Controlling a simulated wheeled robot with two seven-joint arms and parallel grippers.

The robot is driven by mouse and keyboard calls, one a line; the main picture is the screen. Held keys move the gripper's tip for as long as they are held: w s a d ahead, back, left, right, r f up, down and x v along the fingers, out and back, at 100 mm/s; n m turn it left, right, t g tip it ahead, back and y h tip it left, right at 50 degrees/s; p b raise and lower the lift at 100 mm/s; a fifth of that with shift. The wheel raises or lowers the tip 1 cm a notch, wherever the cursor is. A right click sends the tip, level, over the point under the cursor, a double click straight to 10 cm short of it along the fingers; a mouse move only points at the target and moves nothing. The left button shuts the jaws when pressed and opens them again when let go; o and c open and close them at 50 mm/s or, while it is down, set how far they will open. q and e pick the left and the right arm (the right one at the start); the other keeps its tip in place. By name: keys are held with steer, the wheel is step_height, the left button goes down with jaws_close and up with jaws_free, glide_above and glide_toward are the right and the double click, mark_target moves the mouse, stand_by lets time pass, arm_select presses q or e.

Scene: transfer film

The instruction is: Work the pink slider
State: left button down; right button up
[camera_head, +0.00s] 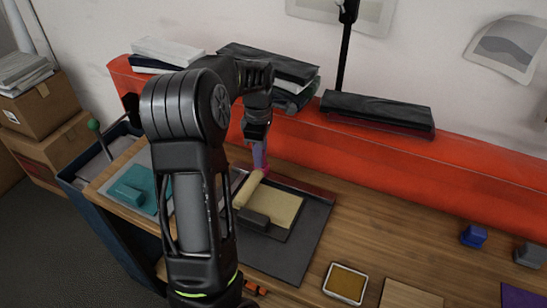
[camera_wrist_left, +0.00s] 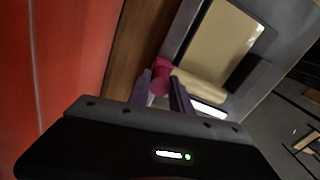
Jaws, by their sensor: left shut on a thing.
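The pink slider (camera_wrist_left: 161,76) is a small pink-red block with a rounded knob. In the left wrist view it sits between the purple fingertips of my left gripper (camera_wrist_left: 163,88), which is shut on it. In the head view the left gripper (camera_head: 259,158) points down at the slider, at the back edge of a dark panel (camera_head: 308,238). A cream roller (camera_head: 247,189) lies right beside it, along the left of a tan sheet (camera_head: 285,208). My left arm hides part of the panel. My right gripper is not in view.
A red-orange ledge (camera_head: 440,157) runs behind the bench, with folded dark cloths (camera_head: 378,108) on it. A teal piece (camera_head: 128,193) lies left. A small framed tray (camera_head: 345,283) and blue block (camera_head: 473,236) are right. The wooden top between is clear.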

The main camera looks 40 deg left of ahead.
arm_select(q)
steer(key=shift+s+a, duration=0.1)
steer(key=shift+a, duration=0.25)
steer(key=c, duration=1.2)
jaws_free()
steer(key=shift+o, duration=0.2)
step_height(320, 180, up, 8)
steer(key=shift+f+b, duration=0.1)
steer(key=shift+b, duration=0.4)
